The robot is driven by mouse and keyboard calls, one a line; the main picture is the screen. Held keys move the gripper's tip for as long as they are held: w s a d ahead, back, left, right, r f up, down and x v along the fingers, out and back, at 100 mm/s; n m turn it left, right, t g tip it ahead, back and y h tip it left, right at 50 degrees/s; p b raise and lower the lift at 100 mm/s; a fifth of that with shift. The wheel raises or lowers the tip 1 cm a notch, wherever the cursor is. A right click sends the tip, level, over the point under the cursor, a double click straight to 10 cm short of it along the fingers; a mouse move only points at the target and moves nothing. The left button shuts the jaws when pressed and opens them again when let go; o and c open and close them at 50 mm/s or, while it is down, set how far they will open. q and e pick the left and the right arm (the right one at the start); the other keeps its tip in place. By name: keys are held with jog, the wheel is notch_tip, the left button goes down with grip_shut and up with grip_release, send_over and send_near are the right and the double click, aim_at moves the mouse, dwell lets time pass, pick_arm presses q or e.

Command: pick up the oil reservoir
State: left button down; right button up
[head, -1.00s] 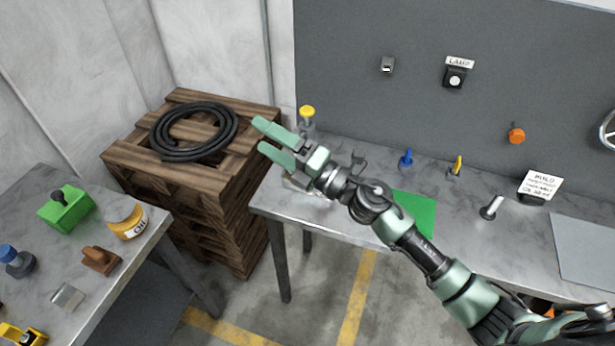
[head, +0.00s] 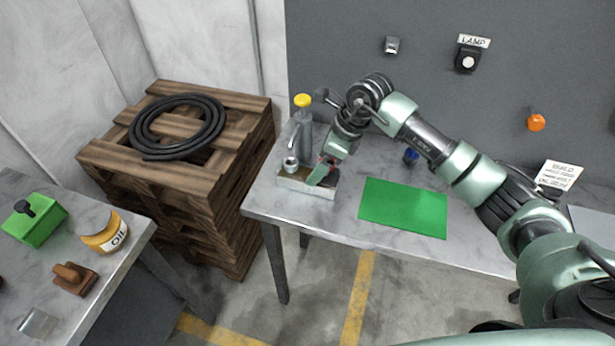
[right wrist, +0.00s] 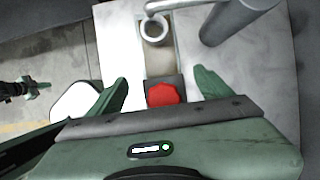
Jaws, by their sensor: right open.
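A yellow-brown tub marked OIL (head: 103,236) stands on the left table; no other thing is labelled as oil. My right gripper (head: 322,176) is far from it, pointing down over a small light tray (head: 305,190) on the right bench. In the right wrist view its open fingers (right wrist: 162,88) are on either side of a red knob (right wrist: 162,95) on a dark block. I cannot tell whether they touch it. A small green-tipped gripper, apparently my left, shows at the right wrist view's left edge (right wrist: 32,88).
A grey pump with yellow top and spout (head: 304,122) stands close behind the tray. A green mat (head: 403,208) lies right of it, with a blue knob (head: 410,156) behind. A pallet stack with a black hose (head: 178,128) stands left. Floor shows between the tables.

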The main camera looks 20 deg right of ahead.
jog(key=p+x, duration=0.2)
jog(key=x, duration=0.3)
jog(key=shift+w, duration=0.15)
jog(key=shift+f, duration=0.25)
jog(key=c, duration=1.7)
jog(key=shift+r, duration=0.1)
grip_shut()
jog(key=shift+w+r, duration=0.1)
